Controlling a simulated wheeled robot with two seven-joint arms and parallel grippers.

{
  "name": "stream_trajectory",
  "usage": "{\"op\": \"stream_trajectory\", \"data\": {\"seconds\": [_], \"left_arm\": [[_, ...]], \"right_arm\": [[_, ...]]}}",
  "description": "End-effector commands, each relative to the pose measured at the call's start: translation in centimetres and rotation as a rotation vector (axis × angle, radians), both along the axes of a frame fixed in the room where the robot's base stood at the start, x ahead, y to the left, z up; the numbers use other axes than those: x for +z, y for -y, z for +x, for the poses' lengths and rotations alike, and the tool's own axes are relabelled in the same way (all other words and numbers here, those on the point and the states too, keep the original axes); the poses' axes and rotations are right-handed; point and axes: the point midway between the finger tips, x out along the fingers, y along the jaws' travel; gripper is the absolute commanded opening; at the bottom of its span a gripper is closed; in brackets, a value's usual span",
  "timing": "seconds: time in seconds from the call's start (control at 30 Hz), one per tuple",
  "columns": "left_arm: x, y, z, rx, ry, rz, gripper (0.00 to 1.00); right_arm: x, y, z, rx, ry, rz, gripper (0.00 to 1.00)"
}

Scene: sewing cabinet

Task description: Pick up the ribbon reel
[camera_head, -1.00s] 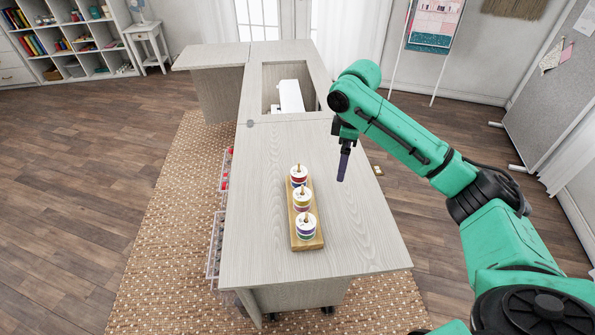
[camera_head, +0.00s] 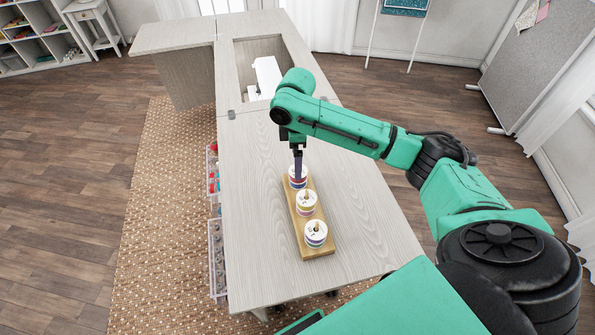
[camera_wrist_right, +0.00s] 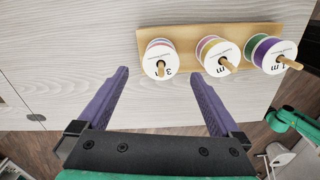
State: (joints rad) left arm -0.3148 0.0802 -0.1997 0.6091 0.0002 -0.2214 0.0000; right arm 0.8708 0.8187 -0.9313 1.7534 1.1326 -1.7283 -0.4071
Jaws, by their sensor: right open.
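Three ribbon reels stand on pegs in a row on a wooden stand (camera_head: 318,250): a near reel (camera_head: 316,234), a middle reel (camera_head: 306,203) and a far reel (camera_head: 298,177). In the right wrist view, the far reel (camera_wrist_right: 160,58) has a white top marked "3 m", with a wooden peg through it. My right gripper (camera_head: 298,174) points down at the far reel and partly covers it. In the right wrist view, my right gripper (camera_wrist_right: 158,74) is open, with that reel framed between its purple fingertips; I cannot tell how deep they reach. My left gripper is out of view.
The stand is on a pale wooden cabinet top (camera_head: 258,205), clear around it. A white sewing machine (camera_head: 267,77) sits in the recess behind. Clear bins with contents (camera_head: 217,258) hang on the cabinet's left side.

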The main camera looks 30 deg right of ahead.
Motion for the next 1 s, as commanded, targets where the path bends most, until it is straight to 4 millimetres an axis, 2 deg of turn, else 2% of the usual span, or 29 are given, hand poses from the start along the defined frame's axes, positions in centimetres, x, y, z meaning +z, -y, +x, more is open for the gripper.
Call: {"op": "stream_trajectory", "data": {"seconds": [0.1, 0.2, 0.3, 0.47, 0.6, 0.7, 1.0], "left_arm": [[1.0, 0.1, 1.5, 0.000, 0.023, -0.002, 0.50], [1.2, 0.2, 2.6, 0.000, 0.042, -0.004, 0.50], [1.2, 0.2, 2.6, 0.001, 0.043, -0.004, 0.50], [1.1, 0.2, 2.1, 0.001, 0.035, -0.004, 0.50], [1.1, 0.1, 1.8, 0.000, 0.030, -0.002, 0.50], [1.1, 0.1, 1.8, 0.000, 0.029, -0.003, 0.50], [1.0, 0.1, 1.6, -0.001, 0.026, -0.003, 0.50]], "right_arm": [[-2.0, 0.4, -0.3, -0.001, -0.006, -0.002, 1.00], [-3.9, 0.4, -0.3, -0.001, -0.004, -0.002, 1.00], [-4.7, 0.4, -0.2, 0.000, -0.001, -0.002, 1.00], [-4.7, 0.4, -0.2, 0.000, 0.000, -0.001, 1.00], [-4.7, 0.4, -0.2, 0.000, 0.000, -0.001, 0.46], [-4.7, 0.4, -0.2, 0.000, 0.000, -0.001, 0.12], [-4.3, 0.4, -0.2, 0.000, 0.001, 0.001, 0.12]]}}
